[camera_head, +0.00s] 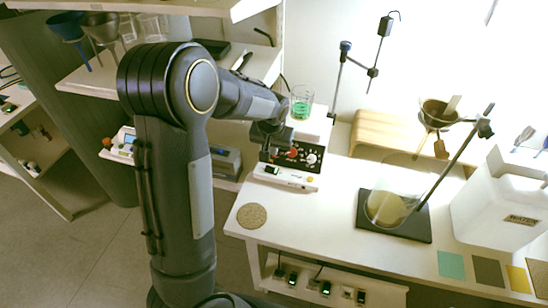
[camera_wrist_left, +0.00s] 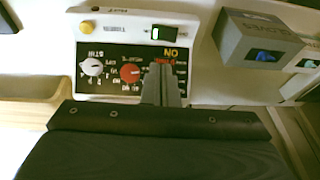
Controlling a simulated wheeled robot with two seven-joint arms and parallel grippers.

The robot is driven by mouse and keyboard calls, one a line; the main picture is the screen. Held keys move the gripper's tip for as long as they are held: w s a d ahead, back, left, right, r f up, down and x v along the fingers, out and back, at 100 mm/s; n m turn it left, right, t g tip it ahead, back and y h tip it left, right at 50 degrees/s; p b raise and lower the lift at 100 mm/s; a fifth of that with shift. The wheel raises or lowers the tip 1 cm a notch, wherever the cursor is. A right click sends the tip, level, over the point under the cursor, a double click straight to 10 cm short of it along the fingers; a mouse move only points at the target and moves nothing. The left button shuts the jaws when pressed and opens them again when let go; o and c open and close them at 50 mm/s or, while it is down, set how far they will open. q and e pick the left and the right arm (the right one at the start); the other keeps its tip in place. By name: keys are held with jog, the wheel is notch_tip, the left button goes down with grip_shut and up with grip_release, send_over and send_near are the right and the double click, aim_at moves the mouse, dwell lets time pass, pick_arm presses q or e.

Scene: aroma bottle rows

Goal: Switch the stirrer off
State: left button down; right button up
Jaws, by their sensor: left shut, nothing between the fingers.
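The stirrer (camera_head: 312,148) is a white unit with a black front panel on the bench. A beaker with green liquid (camera_head: 302,103) stands on top of it. In the left wrist view the panel (camera_wrist_left: 110,54) appears upside down, with a white knob (camera_wrist_left: 92,67), a red knob (camera_wrist_left: 130,72) and orange "ON" lettering (camera_wrist_left: 170,54). My left gripper (camera_head: 270,150) is at the panel's left part in the head view. In the left wrist view its shut, empty fingers (camera_wrist_left: 163,72) overlap the area by the lettering and hide the switch there. I cannot tell whether they touch.
A round cork mat (camera_head: 252,215) lies on the bench's front left corner. The bench front centre is clear.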

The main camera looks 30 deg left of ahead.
pick_arm(q)
jog(key=shift+v, duration=2.1)
jog(key=b, duration=0.2)
jog(key=a+b, duration=0.1)
jog(key=b, duration=0.1)
jog(key=shift+w+a+r+b, duration=0.15)
jog(key=shift+w+a+b, duration=0.05)
jog(key=shift+w+b, duration=0.15)
